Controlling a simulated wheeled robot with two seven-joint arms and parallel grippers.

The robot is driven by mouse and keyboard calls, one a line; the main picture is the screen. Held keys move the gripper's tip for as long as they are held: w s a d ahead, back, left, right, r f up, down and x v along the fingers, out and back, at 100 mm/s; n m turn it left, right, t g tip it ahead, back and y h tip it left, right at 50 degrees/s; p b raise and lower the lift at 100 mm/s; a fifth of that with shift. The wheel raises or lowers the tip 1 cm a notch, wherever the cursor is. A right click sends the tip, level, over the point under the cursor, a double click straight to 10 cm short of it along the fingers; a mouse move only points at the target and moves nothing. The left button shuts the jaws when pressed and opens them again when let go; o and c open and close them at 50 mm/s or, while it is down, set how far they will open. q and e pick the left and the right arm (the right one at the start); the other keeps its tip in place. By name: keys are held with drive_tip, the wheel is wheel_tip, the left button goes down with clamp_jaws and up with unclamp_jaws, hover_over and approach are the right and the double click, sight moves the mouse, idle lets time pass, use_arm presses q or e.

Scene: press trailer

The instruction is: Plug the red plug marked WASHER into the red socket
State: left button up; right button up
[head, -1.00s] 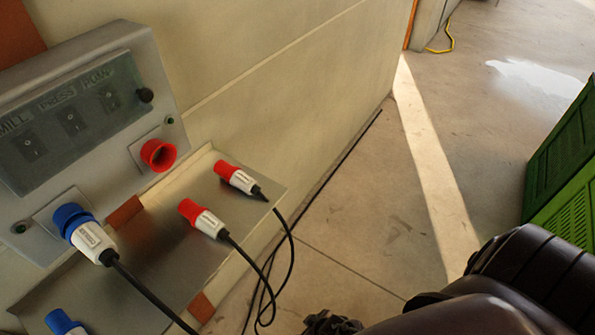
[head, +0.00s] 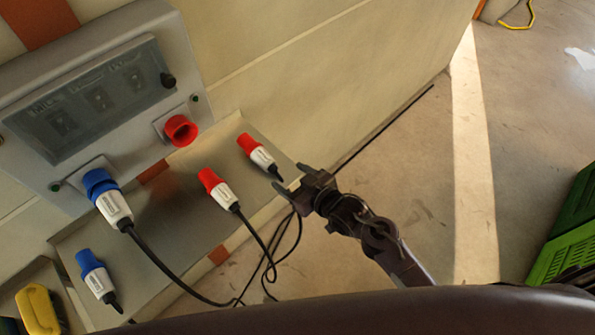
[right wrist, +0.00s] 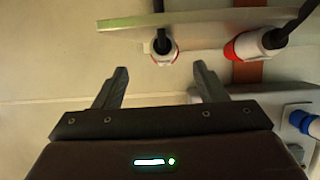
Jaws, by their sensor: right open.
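The red socket (head: 181,130) sits empty on the grey panel. Two red-and-white plugs lie on the metal shelf below it: one at the right (head: 258,153) and one nearer the middle (head: 220,190). Their labels are too small to read, so I cannot tell which says WASHER. My right gripper (head: 290,179) is open and empty, just beyond the cable end of the right plug, apart from it. In the right wrist view, that plug (right wrist: 163,52) appears ahead of the open fingers, and the middle plug (right wrist: 255,43) is to its right. My left gripper is not in view.
A blue plug (head: 110,200) is in the grey panel (head: 190,75), with its cable hanging. Another blue plug (head: 95,275) lies on the shelf (head: 165,210). A yellow object (head: 40,308) is at lower left, a green crate (head: 570,235) at right.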

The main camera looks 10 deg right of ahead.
sight(271, 164)
drive_tip(key=shift+b+x, duration=0.75)
drive_tip(key=shift+x, duration=0.2)
drive_tip(key=b+x, duration=0.5)
drive_tip(key=x, duration=0.2)
drive_tip(key=shift+w+a, duration=0.3)
drive_tip(key=shift+a, duration=0.1)
drive_tip(key=shift+w+a+b, duration=0.5)
drive_tip(key=shift+w+b, duration=0.15)
drive_tip(key=c, duration=1.2)
drive_tip(key=shift+o, duration=0.2)
